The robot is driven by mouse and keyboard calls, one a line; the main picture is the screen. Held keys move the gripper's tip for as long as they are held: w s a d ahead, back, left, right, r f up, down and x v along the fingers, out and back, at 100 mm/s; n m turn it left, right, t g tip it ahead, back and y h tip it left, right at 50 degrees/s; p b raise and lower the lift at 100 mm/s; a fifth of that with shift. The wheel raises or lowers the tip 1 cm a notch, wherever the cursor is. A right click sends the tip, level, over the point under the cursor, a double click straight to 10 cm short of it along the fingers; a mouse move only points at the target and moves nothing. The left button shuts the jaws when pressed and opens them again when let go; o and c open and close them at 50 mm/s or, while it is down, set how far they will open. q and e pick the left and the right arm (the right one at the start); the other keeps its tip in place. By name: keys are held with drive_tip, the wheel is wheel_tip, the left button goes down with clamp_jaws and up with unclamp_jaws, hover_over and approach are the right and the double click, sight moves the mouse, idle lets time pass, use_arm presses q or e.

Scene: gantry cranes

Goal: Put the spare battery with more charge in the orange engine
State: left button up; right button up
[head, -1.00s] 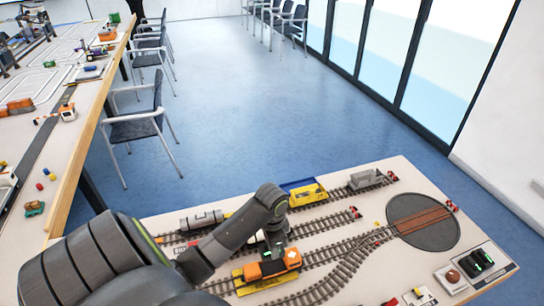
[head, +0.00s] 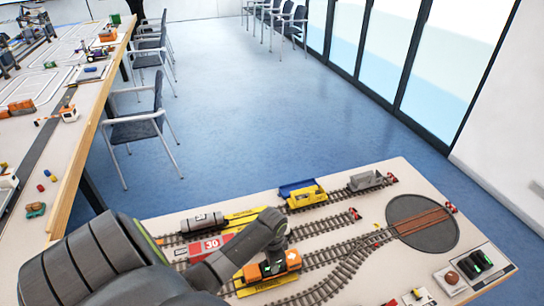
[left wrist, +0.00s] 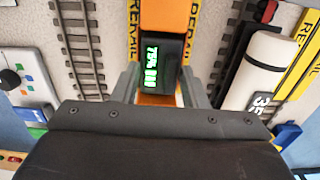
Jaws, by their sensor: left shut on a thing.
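The orange engine (head: 291,262) stands on a track on the board, at a yellow rerail plate. In the left wrist view its orange body (left wrist: 166,18) lies beneath my left gripper (left wrist: 160,78). The gripper is shut on a dark battery (left wrist: 172,52) with a lit green display that seems to read 75%, with several bars. The battery lines up over the engine; I cannot tell whether it is fully seated. In the head view my left gripper (head: 273,262) is low at the engine. Dark units with green lights (head: 477,262) stand in a holder at right.
A turntable (head: 424,235) lies to the right. A brown knob (head: 452,277) is beside the holder.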

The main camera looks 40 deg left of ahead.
use_arm(q)
drive_tip(key=o, duration=1.1)
drive_tip(key=shift+r+b, duration=0.75)
drive_tip(key=shift+r, duration=5.35)
